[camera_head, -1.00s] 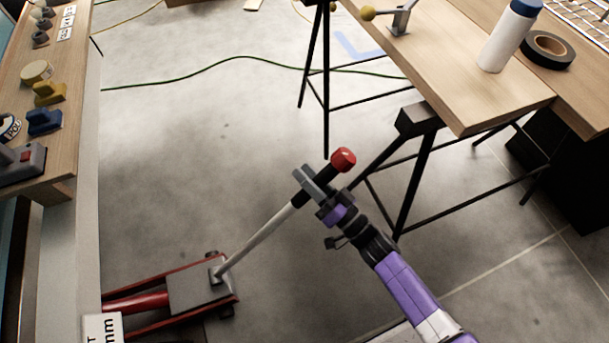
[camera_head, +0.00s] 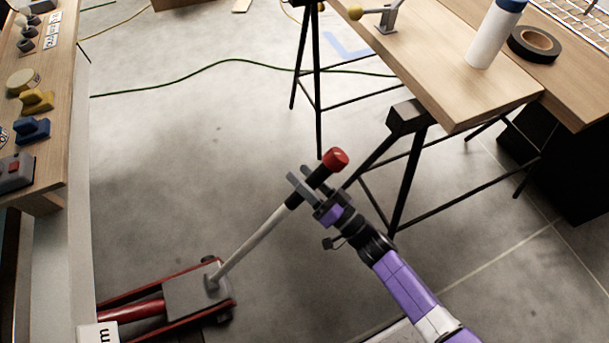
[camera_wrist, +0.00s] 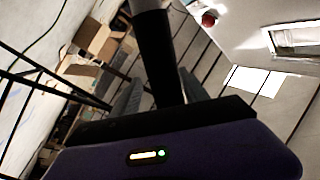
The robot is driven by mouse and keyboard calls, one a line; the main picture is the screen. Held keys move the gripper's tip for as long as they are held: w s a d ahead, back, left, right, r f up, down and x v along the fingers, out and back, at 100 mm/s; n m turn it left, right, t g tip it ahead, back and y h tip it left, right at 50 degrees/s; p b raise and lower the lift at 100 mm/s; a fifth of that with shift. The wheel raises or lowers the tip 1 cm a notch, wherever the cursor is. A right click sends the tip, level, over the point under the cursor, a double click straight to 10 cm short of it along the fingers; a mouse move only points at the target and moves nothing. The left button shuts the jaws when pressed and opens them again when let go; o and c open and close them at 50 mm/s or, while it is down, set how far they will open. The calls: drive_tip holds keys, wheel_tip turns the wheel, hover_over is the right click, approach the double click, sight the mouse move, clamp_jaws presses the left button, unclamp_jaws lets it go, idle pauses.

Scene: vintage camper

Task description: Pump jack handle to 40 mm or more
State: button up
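The jack (camera_head: 190,298) is red with a grey top plate and lies on the floor at lower left, partly under the wooden bench side. Its handle (camera_head: 250,245) is a pale rod that slants up and right to a black grip with a red end knob (camera_head: 335,160). My gripper (camera_head: 309,184) is at the black grip, just below the knob, with its grey fingers on either side. In the wrist view the black grip (camera_wrist: 158,55) passes between the fingers (camera_wrist: 160,98). Whether they clamp it is unclear. The height readout is cut off; only an "m" on a white label (camera_head: 98,335) shows.
A wooden table (camera_head: 430,85) on black trestle legs stands at right, with a white bottle (camera_head: 492,42) and a tape roll (camera_head: 534,43). A trestle leg (camera_head: 405,180) is close to my gripper. A green cable (camera_head: 215,66) crosses the otherwise open floor.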

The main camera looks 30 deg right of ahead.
drive_tip(key=v, duration=0.7)
drive_tip(key=shift+s+d, duration=0.15)
drive_tip(key=shift+s, duration=0.2)
drive_tip(key=shift+f, duration=0.1)
drive_tip(key=s+d+r+n+g+h, duration=0.1)
drive_tip(key=s+d+r+h, duration=0.15)
drive_tip(key=s, duration=0.55)
drive_tip(key=s+d+r+n+g+h, duration=0.1)
drive_tip(key=s+r+n+h, duration=0.15)
drive_tip(key=s, duration=0.55)
drive_tip(key=s+a+r+g+h, duration=0.2)
drive_tip(key=s+a+r, duration=0.2)
drive_tip(key=s+r, duration=0.7)
wheel_tip(320, 180, up, 16)
drive_tip(key=w+p, duration=0.1)
drive_tip(key=p, duration=1.5)
drive_tip(key=shift+w+d, duration=0.2)
drive_tip(key=shift+w, duration=0.15)
